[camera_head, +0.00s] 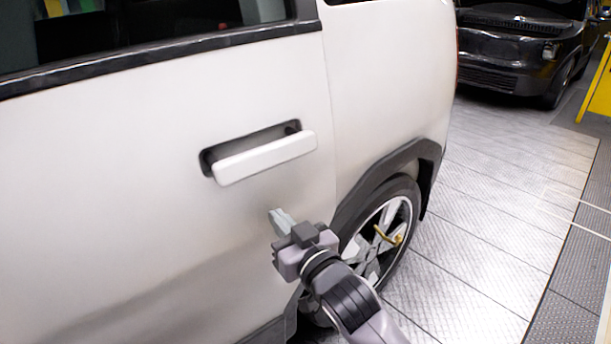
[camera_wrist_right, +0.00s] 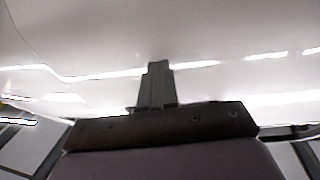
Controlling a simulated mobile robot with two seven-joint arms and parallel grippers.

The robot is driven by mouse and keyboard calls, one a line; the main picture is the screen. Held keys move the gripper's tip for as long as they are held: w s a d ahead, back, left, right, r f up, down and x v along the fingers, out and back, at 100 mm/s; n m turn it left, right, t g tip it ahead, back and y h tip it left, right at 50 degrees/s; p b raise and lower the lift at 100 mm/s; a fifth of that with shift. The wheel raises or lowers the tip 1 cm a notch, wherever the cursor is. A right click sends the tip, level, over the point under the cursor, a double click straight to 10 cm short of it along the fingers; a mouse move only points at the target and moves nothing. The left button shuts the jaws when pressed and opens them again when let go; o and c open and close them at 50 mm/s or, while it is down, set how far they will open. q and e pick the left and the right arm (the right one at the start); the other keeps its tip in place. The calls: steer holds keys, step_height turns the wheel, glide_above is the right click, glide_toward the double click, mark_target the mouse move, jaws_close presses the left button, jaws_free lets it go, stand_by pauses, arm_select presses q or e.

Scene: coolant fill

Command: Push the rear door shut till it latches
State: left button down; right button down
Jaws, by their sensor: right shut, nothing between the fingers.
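The rear door (camera_head: 120,180) is a large white panel filling the left and middle of the head view. Its white handle (camera_head: 265,158) stands out from a dark recess. The door's rear edge runs down close along the body panel; I cannot tell whether it is latched. My right gripper (camera_head: 277,218) is shut and empty, its fingertips at the door's surface just below the handle. In the right wrist view the shut fingers (camera_wrist_right: 157,82) point at the white panel (camera_wrist_right: 230,30); whether they touch it is unclear. My left gripper is not in view.
The rear wheel (camera_head: 378,240) and dark arch trim (camera_head: 405,155) are right beside my right arm. A black car (camera_head: 520,45) stands at the back right, with a yellow frame (camera_head: 600,90) at the edge. The tiled floor (camera_head: 500,210) between is clear.

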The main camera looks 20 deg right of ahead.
mark_target(267, 208)
steer(key=shift+w+a+y, duration=0.15)
steer(key=shift+w+y, duration=0.15)
steer(key=shift+w, duration=0.5)
steer(key=shift+w+a+n+y+p, duration=0.2)
steer(key=shift+w+n+p, duration=0.05)
steer(key=shift+w, duration=0.55)
steer(key=shift+w+a+n+y+p, duration=0.2)
steer(key=shift+w+n+p, duration=0.05)
steer(key=shift+w, duration=0.5)
